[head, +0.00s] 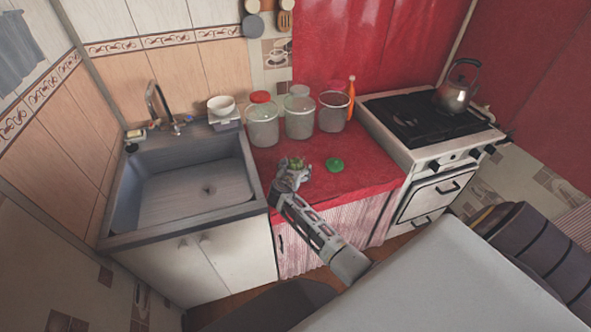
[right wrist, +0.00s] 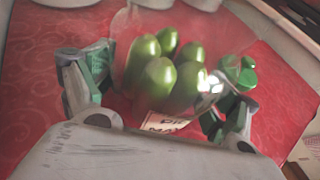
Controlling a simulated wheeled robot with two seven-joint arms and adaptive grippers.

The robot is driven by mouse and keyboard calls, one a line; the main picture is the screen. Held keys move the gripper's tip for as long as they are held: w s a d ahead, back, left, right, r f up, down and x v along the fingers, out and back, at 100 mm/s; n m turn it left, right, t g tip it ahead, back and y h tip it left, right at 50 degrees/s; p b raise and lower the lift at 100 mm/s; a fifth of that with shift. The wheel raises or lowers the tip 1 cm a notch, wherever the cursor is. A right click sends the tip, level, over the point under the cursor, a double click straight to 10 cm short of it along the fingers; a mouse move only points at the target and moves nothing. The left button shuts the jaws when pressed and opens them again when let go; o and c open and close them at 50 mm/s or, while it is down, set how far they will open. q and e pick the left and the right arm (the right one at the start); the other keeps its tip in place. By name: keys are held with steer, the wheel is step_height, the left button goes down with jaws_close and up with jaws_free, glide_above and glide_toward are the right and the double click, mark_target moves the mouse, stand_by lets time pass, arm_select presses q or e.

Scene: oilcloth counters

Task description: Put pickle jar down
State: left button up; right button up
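The pickle jar (right wrist: 150,95) is clear glass with several green pickles inside and a partly visible pale label. It sits between the fingers of my right gripper (right wrist: 165,100), which are closed in on its two sides. In the head view my right gripper (head: 291,178) is over the red counter (head: 365,178), with the jar (head: 297,162) showing small and green at its fingers. I cannot tell whether the jar's base touches the counter. My left gripper is not in view.
The sink (head: 195,190) is left, the stove (head: 425,120) right. The counter's front right is clear.

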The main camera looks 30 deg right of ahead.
steer(key=shift+o, duration=0.4)
steer(key=shift+r, duration=0.15)
steer(key=shift+s+a+r, duration=0.1)
steer(key=shift+s+a, duration=0.1)
steer(key=shift+p+v, duration=0.35)
steer(key=shift+v, duration=5.35)
